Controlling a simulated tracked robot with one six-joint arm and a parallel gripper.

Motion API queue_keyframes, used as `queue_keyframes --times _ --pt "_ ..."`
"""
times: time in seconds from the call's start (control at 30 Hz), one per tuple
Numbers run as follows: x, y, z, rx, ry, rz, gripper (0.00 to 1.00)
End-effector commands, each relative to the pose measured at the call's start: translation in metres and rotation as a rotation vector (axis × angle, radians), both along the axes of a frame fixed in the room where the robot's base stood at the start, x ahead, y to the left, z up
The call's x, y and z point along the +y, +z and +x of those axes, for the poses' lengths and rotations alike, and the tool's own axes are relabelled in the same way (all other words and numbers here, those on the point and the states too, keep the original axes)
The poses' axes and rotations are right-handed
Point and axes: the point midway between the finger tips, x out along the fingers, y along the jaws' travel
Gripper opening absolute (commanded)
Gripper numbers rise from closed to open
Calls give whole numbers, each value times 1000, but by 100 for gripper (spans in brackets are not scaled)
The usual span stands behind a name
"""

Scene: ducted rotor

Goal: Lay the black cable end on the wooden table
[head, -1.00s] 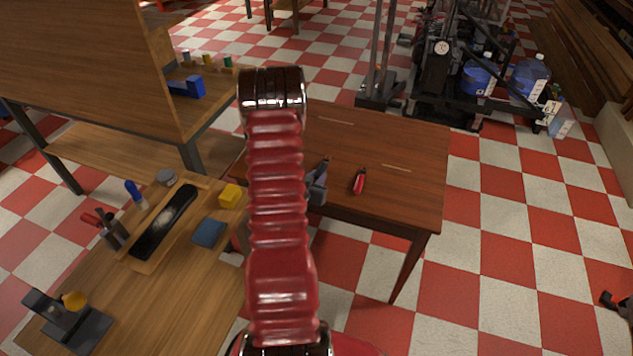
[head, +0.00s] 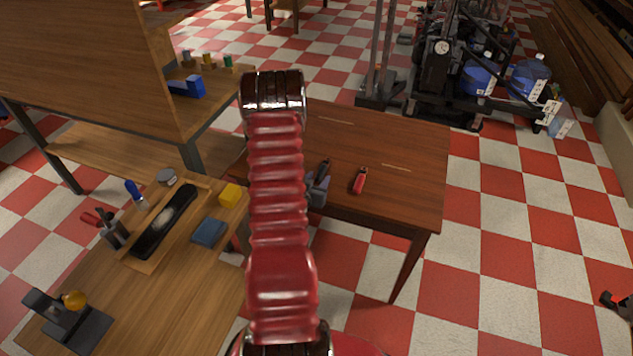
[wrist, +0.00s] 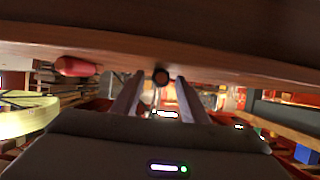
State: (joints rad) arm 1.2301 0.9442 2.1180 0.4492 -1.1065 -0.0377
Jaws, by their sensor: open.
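The wooden table (head: 400,155) stands right of and behind my red arm in the head view. Its board and edge (wrist: 230,62) cross the top of the wrist view. The black cable end (wrist: 161,77) shows as a small dark round face between my fingertips, against the table edge; a dark stub in the head view (head: 323,168) seems to be the same thing. I cannot tell whether it touches the wood. My gripper (wrist: 159,82) is open, with a finger on each side of it. In the head view, my arm partly hides the gripper (head: 318,189).
A red object (head: 359,181) lies on the table just right of my gripper. A workbench (head: 150,285) with a tray, a yellow block and a blue block stands at left. The table's right part is clear. A black machine (head: 450,60) stands behind.

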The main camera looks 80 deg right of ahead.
Motion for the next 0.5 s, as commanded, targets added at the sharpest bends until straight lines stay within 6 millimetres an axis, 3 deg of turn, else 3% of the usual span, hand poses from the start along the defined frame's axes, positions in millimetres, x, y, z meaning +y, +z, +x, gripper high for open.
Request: queue_keyframes --times 0.27,0.5 --pt "12 6 2 0 1 1 40" --pt "46 20 6 1 3 1 40"
